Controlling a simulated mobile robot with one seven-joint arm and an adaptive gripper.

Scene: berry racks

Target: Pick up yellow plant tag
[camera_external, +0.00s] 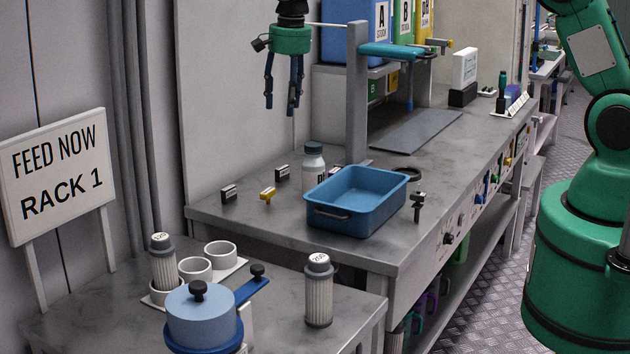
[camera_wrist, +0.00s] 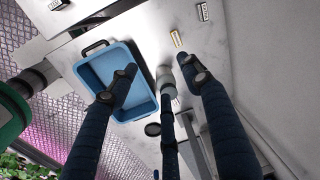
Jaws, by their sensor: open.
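The yellow plant tag (camera_external: 267,194) stands on the grey bench, left of the blue tray. It also shows small near the top middle of the wrist view (camera_wrist: 176,38). My gripper (camera_external: 281,108) hangs high above the bench, well above the tag and apart from it. Its dark fingers point down, spread and empty. In the wrist view the fingers of my gripper (camera_wrist: 160,80) reach up from the bottom, and the tag lies beyond their tips.
Two dark plant tags (camera_external: 229,193) (camera_external: 282,173) stand close to the yellow one. A white bottle (camera_external: 313,160) and the blue tray (camera_external: 335,222) are to the right. A grey post (camera_external: 357,95) rises behind. A front table holds a blue lidded pot (camera_external: 203,322) and a ribbed cylinder (camera_external: 319,292).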

